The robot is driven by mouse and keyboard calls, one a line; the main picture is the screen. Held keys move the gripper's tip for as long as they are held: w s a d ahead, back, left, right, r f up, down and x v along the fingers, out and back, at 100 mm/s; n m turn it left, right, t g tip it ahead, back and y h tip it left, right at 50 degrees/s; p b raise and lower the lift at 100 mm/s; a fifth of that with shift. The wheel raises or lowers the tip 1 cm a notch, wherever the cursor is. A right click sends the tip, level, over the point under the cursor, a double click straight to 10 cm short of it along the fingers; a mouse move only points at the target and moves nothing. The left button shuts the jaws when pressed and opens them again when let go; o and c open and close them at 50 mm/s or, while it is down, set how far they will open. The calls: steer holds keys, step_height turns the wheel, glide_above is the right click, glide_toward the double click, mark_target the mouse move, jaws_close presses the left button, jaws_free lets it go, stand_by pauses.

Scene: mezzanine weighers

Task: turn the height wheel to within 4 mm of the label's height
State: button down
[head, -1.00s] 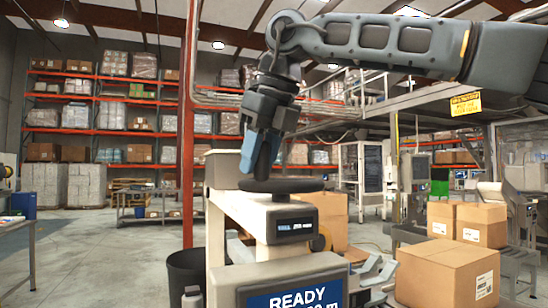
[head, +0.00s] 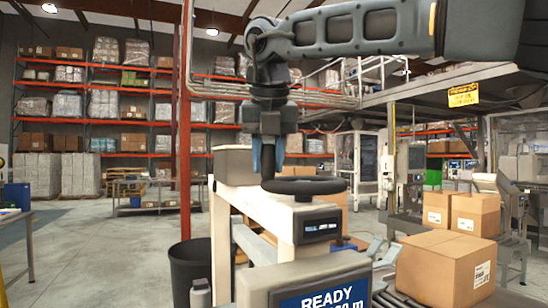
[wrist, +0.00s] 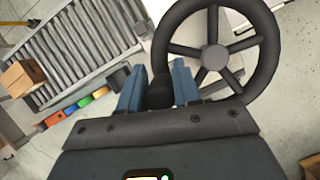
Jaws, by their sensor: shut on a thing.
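The height wheel (head: 318,187) is a dark rimmed wheel lying flat on top of a pale machine post. The wrist view shows its spokes and grey hub (wrist: 215,57). My gripper (head: 268,158) points straight down at the wheel's left side. Its blue fingers (wrist: 158,90) are shut on the wheel's dark upright handle (wrist: 160,93). A small lit display (head: 320,228) sits on the post below the wheel; its digits are too small to read. A blue screen (head: 325,300) below reads READY, with a line ending in m that is cut off. I cannot tell which label is meant.
Labelled cartons (head: 445,268) sit on the roller conveyor to the right. A dark bin (head: 190,270) stands left of the machine, near a red post (head: 185,130). A work table (head: 155,205) stands behind. Open floor lies to the left.

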steer(key=shift+w, duration=0.15)
stand_by(0.4)
steer(key=c, duration=0.9)
jaws_free()
steer(key=shift+r, duration=0.1)
